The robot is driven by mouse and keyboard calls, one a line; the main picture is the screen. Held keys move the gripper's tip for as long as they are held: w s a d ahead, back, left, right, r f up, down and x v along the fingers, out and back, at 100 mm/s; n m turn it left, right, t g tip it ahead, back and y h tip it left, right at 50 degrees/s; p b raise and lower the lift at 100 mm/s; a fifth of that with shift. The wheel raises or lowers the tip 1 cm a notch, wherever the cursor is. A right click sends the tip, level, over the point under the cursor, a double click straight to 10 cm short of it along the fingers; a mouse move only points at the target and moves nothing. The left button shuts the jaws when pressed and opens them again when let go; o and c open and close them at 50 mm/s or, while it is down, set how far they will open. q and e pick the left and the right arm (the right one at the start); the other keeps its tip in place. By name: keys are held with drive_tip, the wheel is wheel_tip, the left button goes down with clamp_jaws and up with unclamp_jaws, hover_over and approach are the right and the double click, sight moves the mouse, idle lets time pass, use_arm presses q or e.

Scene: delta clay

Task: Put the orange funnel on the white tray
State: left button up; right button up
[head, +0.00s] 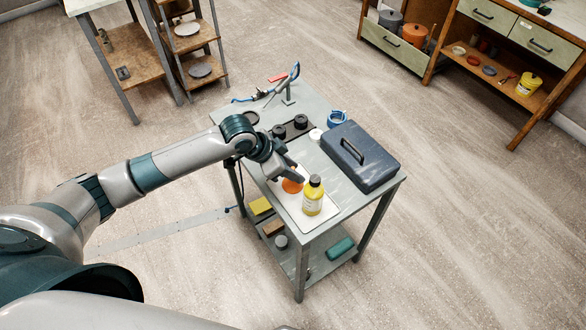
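The orange funnel (292,186) shows as a small orange patch just below my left gripper (285,177), beside a yellow bottle. The gripper hides part of it. It appears over the white tray (322,222), a flat pale board on the near part of the grey table. I cannot tell whether the funnel rests on the tray or hangs just above it. My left gripper points down at the funnel; whether its fingers are closed on it does not show clearly. My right gripper is not in view.
The yellow bottle (313,196) with a dark cap stands on the tray, close to the gripper. A dark blue toolbox (361,158) takes up the table's right side. Dark round parts (291,129) and a blue tape roll (337,118) lie farther back. Open floor surrounds the table.

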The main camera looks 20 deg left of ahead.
use_arm(q)
drive_tip(key=shift+a+r, duration=0.1)
drive_tip(key=shift+r, duration=0.1)
drive_tip(key=b+v, duration=0.2)
drive_tip(key=v, duration=1)
drive_tip(key=shift+w, duration=0.1)
idle(0.5)
